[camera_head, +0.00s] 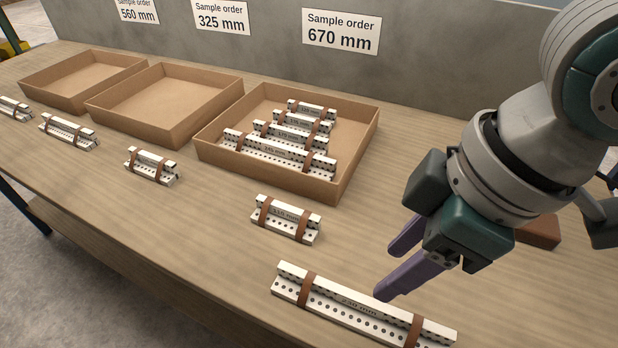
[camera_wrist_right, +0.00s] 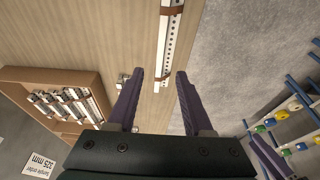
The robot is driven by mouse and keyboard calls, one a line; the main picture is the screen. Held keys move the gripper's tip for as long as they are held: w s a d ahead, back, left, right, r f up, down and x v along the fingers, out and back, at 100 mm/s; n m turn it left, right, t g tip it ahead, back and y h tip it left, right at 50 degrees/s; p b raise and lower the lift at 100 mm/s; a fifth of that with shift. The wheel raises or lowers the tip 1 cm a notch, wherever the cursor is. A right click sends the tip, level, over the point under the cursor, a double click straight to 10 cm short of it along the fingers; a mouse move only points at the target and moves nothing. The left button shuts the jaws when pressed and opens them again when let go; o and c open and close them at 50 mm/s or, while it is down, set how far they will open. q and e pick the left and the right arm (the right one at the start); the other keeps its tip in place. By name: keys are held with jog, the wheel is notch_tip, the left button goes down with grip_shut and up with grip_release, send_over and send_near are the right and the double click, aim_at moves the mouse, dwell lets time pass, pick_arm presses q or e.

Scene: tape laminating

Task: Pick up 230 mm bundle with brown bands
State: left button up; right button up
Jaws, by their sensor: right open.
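The long bundle with brown bands (camera_head: 352,305), its label reading about 230 mm, lies on the table at the front in the head view. It is white, perforated and held by two brown bands. It also shows in the right wrist view (camera_wrist_right: 169,45), its near end between the fingertips in the picture. My right gripper (camera_head: 385,273) is open and empty, above and just behind the bundle, apart from it. Its two purple fingers show in the right wrist view (camera_wrist_right: 160,74).
A shorter banded bundle (camera_head: 286,220) lies left of the long one, with several more further left. A cardboard tray (camera_head: 335,190) holds several bundles; two other trays (camera_head: 175,135) (camera_head: 60,103) are empty. A brown block (camera_head: 540,232) lies behind my right gripper. A grey wall with order signs stands behind.

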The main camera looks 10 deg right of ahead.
jog(key=b, duration=0.1)
send_over(363, 298)
jog(key=d, duration=0.2)
jog(key=f, duration=0.4)
jog(key=shift+s+a+f, duration=0.15)
jog(key=shift+s, duration=0.15)
jog(key=x, duration=0.1)
jog(key=b+x, duration=0.1)
jog(key=x, duration=0.2)
jog(key=shift+s+a+f+b, duration=0.15)
jog(key=shift+s+f+b, duration=0.05)
jog(key=shift+f+b, duration=0.15)
jog(key=shift+w+a+f, duration=0.1)
jog(key=shift+a+f, duration=0.05)
jog(key=shift+f, duration=0.2)
pick_arm(q)
jog(key=f, duration=0.1)
jog(key=d+f, duration=0.1)
jog(key=f, duration=0.1)
jog(key=shift+s, duration=0.1)
pick_arm(e)
jog(key=c, duration=0.3)
pick_arm(q)
jog(key=shift+a, duration=0.1)
pick_arm(e)
grip_shut()
